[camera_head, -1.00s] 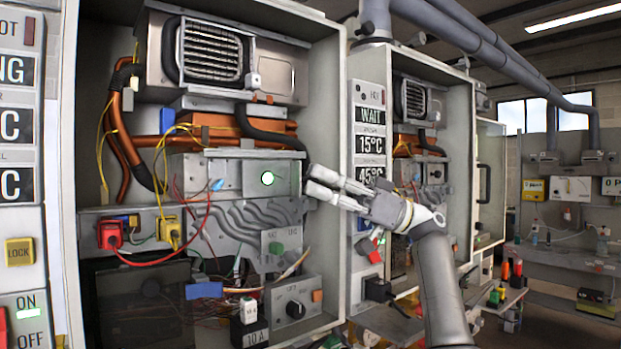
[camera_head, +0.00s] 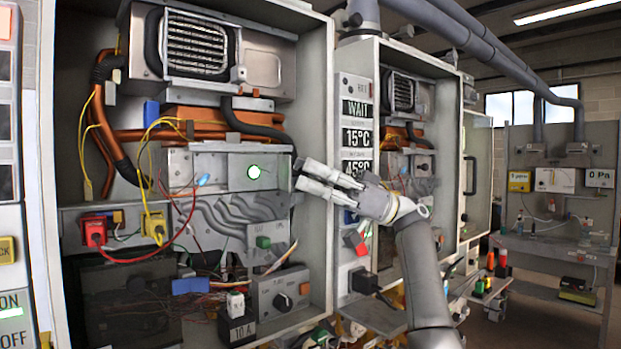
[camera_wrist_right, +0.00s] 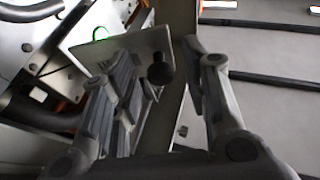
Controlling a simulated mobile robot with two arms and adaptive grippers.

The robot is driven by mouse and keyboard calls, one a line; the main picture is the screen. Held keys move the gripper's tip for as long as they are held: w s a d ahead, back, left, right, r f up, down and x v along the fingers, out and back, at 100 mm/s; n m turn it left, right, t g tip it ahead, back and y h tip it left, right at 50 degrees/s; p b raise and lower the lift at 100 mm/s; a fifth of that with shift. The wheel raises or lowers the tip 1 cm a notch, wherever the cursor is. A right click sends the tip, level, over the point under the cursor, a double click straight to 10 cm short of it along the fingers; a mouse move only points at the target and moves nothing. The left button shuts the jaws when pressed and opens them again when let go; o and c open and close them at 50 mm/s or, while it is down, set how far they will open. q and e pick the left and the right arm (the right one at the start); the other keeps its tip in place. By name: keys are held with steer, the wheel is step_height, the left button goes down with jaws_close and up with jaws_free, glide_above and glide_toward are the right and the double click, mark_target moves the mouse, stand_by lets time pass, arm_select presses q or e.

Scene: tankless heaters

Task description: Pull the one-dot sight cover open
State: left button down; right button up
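A flat grey cover plate (camera_head: 270,173) with a green-lit round sight hole is in the left open heater cabinet in the head view. In the right wrist view the plate (camera_wrist_right: 130,47) shows at an angle, with a dark round knob (camera_wrist_right: 160,73) near its edge. I cannot make out any dot marks. My right gripper (camera_head: 298,175) is just right of the plate, by the cabinet's side wall. In the wrist view its fingers (camera_wrist_right: 155,75) are apart, with the knob between them; I cannot tell whether either touches it. My left gripper is not in view.
The left cabinet's side wall (camera_head: 312,120) stands close to my right gripper. A panel with a dark knob (camera_head: 283,302) is below. A second open cabinet (camera_head: 450,160) is to the right. Red (camera_head: 93,230) and yellow (camera_head: 154,226) plugs with loose wires are at the left.

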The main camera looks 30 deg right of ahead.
steer(key=shift+d, duration=0.1)
steer(key=v, duration=1.1)
steer(key=shift+d+f, duration=0.15)
steer(key=shift+d, duration=0.2)
steer(key=shift+s, duration=0.1)
